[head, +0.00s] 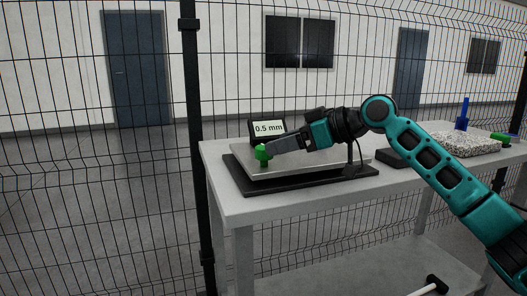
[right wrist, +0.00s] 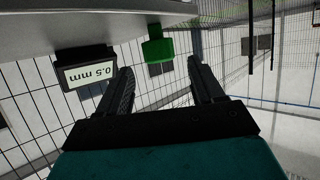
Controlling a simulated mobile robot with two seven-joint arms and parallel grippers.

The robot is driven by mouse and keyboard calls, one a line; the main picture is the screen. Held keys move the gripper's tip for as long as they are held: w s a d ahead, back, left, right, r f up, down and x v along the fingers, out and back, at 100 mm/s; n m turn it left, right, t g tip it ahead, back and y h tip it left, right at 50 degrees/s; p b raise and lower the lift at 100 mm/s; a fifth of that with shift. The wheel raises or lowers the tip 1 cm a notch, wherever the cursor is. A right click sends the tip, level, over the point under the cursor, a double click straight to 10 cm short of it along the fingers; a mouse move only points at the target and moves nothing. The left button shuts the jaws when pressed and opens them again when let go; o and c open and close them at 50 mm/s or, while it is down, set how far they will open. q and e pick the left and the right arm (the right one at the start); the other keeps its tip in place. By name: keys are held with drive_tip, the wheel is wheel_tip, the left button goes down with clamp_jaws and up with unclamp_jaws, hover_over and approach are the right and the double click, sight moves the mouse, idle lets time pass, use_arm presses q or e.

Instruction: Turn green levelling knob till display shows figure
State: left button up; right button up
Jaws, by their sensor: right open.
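The green levelling knob (head: 262,154) stands at the front left corner of a grey metal plate (head: 232,158) on a black base (head: 300,187). The display (head: 268,127) behind the plate reads 0.5 mm; it also shows in the right wrist view (right wrist: 88,75). My right gripper (head: 272,149) reaches in from the right, its fingers at the knob in the head view. In the right wrist view the gripper (right wrist: 160,72) is open, and the knob (right wrist: 158,45) shows beyond the gap between the fingertips. Contact is not clear. My left gripper is not in view.
The plate and base rest on a light grey table (head: 225,195). To the right are a dark block (head: 393,158), a speckled slab (head: 465,144), a blue upright piece (head: 463,117) and another green piece (head: 500,138). A wire fence with a black post (head: 192,120) stands behind.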

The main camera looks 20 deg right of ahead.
sight(261, 155)
drive_tip(key=x, duration=0.4)
drive_tip(key=shift+w+a+f+b, duration=0.1)
drive_tip(key=shift+w+b, duration=0.05)
drive_tip(key=shift+b, duration=0.15)
drive_tip(key=shift+w+a+f, duration=0.15)
drive_tip(key=shift+w+a, duration=0.15)
drive_tip(key=shift+a, duration=0.05)
drive_tip(key=shift+c, duration=0.5)
